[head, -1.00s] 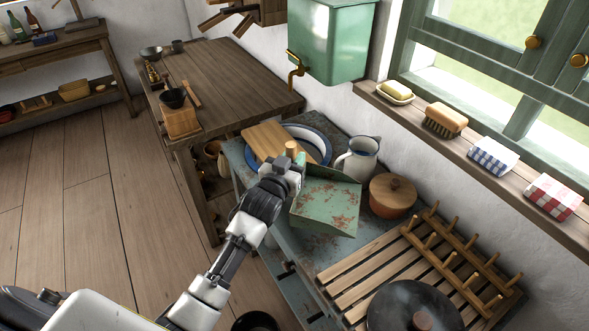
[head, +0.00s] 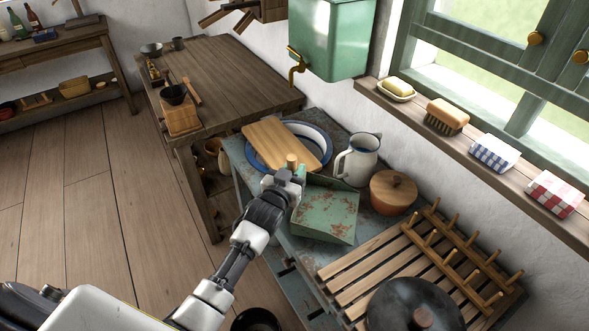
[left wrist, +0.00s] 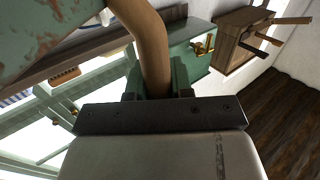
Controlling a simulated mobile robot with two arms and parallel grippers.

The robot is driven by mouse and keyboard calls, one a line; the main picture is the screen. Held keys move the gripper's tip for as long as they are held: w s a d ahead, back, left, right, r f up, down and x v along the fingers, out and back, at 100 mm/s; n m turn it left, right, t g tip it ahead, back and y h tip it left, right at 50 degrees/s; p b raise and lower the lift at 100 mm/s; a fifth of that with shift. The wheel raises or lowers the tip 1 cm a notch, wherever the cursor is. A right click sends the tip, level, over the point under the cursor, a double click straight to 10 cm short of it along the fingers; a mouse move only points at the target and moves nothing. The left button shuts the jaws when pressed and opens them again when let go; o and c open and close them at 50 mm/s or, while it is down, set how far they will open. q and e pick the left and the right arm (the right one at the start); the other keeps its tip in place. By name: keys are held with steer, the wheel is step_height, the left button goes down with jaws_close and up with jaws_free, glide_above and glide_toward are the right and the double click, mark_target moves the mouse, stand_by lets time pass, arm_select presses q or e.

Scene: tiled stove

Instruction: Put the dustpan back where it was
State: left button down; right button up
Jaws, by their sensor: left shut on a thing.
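The dustpan (head: 325,212) is green with rust patches and a wooden handle (head: 291,161). My left gripper (head: 287,179) is shut on the handle, whose end sticks up above the fingers. The pan is over the worn blue-grey cabinet top (head: 361,233), in front of the jug; whether it touches the top I cannot tell. In the left wrist view the curved handle (left wrist: 148,45) runs up between the fingers, and the rusty pan (left wrist: 42,32) fills the upper left. My right gripper is not in view.
A wooden board (head: 283,143) lies over a blue-rimmed basin (head: 316,134) behind the gripper. A white jug (head: 358,160) and a lidded brown pot (head: 391,192) stand close right of the pan. A slatted rack (head: 369,263) with a dark lid (head: 400,305) is in front.

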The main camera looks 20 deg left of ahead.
arm_select(q)
steer(key=c, duration=1)
jaws_free()
steer(key=shift+r, duration=0.1)
steer(key=shift+r, duration=0.3)
steer(key=shift+r+p, duration=0.6)
steer(key=shift+p, duration=0.05)
steer(key=shift+s+f+b, duration=0.4)
steer(key=shift+s+f, duration=0.1)
steer(key=shift+s, duration=0.35)
steer(key=s+b, duration=0.1)
steer(key=s, duration=0.9)
steer(key=shift+s+a+r, duration=0.15)
steer(key=shift+a, duration=0.3)
